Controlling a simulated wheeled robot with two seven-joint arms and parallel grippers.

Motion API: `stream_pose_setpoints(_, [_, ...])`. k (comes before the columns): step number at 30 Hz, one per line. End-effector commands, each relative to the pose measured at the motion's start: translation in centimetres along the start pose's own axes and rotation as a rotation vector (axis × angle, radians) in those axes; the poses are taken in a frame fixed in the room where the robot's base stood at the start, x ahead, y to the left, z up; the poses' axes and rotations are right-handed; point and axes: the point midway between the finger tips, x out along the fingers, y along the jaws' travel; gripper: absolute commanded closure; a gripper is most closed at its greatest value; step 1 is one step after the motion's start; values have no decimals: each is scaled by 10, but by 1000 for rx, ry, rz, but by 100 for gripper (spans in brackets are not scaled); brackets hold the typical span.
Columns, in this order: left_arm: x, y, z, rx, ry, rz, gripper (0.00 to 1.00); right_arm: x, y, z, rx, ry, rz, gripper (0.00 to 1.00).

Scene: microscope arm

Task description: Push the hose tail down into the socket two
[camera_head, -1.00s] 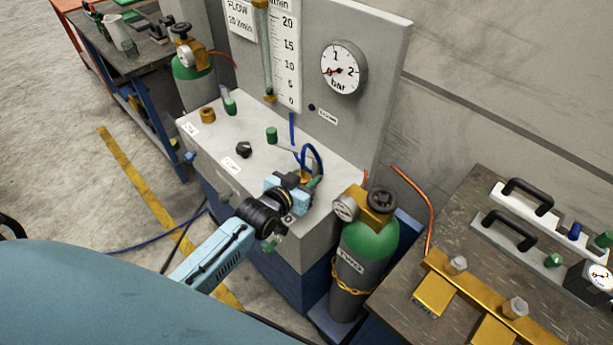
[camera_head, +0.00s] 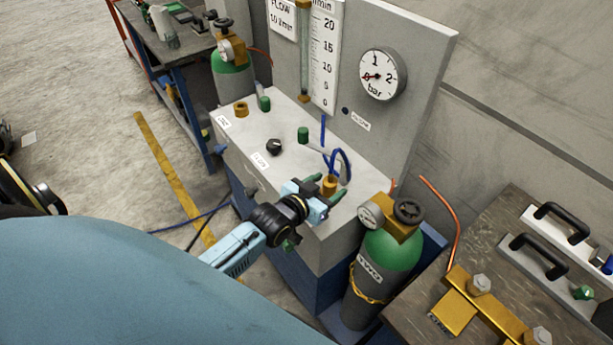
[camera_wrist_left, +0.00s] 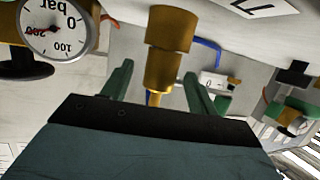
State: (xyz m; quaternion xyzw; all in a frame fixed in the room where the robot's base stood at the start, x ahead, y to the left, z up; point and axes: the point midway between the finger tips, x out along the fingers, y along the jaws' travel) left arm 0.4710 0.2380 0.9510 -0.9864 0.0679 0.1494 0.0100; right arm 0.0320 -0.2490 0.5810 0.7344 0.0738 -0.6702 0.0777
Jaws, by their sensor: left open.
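My left gripper (camera_head: 333,186) is at the right front of the pale bench top, with its green fingers open. A brass fitting (camera_head: 329,184) stands between or just beside the fingers, with a blue hose (camera_head: 345,163) looping above it. In the left wrist view the brass fitting (camera_wrist_left: 170,40) sits between the two open fingers (camera_wrist_left: 157,85), apart from both. It steps from a wide part to a narrow one. Where tail and socket meet, and how deep the tail sits, I cannot tell. My right gripper is not in view.
The green cylinder marked TWO (camera_head: 391,249) with its gauge (camera_head: 370,215) stands close right of the gripper. A black knob (camera_head: 274,146), a green cap (camera_head: 303,134) and another brass socket (camera_head: 241,109) are on the bench top. A gauge panel (camera_head: 425,75) rises behind.

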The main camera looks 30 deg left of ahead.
Motion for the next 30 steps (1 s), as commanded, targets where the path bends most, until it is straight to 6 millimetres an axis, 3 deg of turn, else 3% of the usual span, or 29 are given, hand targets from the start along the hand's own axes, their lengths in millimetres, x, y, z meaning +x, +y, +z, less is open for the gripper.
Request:
stream_pose_setpoints(6, [-50, 0, 0, 0, -2, 0, 41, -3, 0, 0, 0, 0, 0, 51])
stream_pose_setpoints(13, [-87, 0, 0, 0, -1, 0, 41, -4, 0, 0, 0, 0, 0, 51])
stream_pose_setpoints(19, [-100, 0, 0, 1, 1, 0, 41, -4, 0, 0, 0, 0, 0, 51])
stream_pose_setpoints(30, [-101, 0, 0, 1, 1, 0, 41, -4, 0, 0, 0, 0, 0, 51])
